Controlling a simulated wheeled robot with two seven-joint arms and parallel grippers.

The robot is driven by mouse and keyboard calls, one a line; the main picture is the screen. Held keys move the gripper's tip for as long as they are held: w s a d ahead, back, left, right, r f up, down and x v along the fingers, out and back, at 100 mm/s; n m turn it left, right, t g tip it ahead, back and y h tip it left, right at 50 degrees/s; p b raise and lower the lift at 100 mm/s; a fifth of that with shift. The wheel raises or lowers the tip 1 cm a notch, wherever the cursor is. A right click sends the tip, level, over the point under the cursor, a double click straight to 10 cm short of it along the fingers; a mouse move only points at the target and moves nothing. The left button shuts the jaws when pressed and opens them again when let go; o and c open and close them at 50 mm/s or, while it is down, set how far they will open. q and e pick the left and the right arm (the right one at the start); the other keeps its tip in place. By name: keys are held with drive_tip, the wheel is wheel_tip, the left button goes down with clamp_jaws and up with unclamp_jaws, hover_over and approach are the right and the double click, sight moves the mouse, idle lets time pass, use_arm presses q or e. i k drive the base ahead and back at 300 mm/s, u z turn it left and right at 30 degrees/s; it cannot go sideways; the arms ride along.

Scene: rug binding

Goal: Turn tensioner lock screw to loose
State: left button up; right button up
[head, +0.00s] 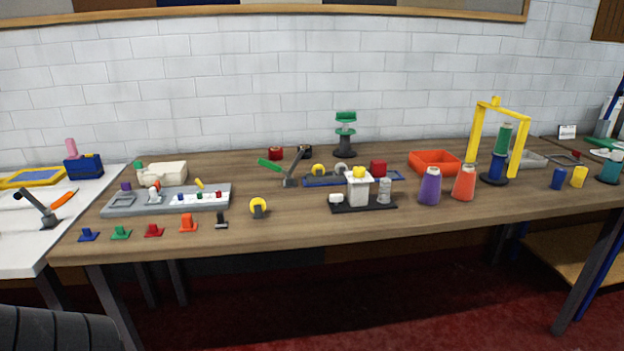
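Neither of my grippers shows in the head view. No part is clearly identifiable as the tensioner lock screw at this size. A small unit with a white block and yellow top (358,187) stands on a black base (348,207) near the middle front of the wooden table. A grey cylinder (384,191) stands at its right. A grey panel (125,204) at the left carries a white knob-like part (154,193) and several small coloured parts. A yellow round piece on a dark stand (258,207) is between them. Which one is the tensioner, I cannot tell.
The wooden table (300,225) has clear room along its front middle. Small coloured blocks line its front left, including an orange one (188,223). Purple (430,187) and orange (465,184) cones, a red-orange tray (432,161) and a yellow frame (474,135) stand to the right.

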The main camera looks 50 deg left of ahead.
sight(334, 198)
drive_tip(key=u, duration=0.95)
drive_tip(key=i, duration=0.85)
drive_tip(key=u, duration=0.95)
